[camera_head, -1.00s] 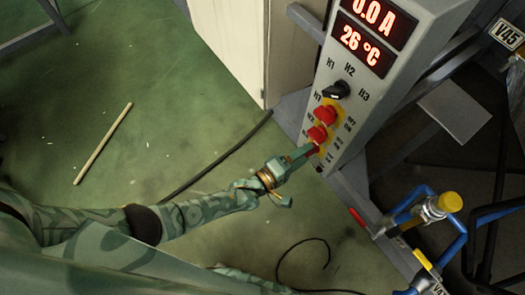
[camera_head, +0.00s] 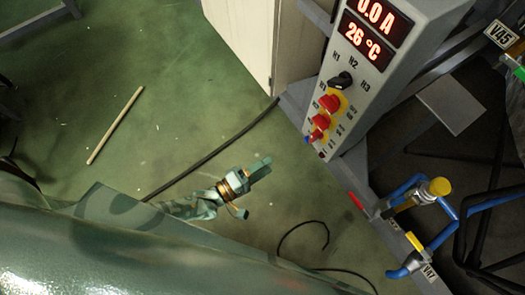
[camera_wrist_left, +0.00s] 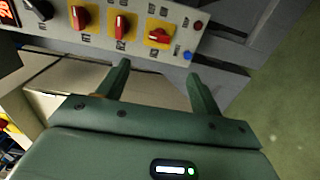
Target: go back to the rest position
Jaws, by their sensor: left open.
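My left gripper (camera_head: 254,184) is in the lower middle of the head view, over the green floor. It is apart from the control panel and holds nothing. In the left wrist view its two fingers (camera_wrist_left: 158,85) stand spread with an empty gap between them. The grey control panel (camera_head: 372,92) with red switches (camera_head: 327,104) stands up and to the right of the gripper. The panel's red switches also show along the top of the left wrist view (camera_wrist_left: 121,27). My right gripper is in neither view.
A wooden stick (camera_head: 115,125) and black cables (camera_head: 222,150) lie on the floor. A pale cabinet (camera_head: 240,38) stands behind the panel's left side. Blue-handled valves (camera_head: 430,195) and metal framing fill the right. The floor (camera_head: 170,90) left of the panel is mostly free.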

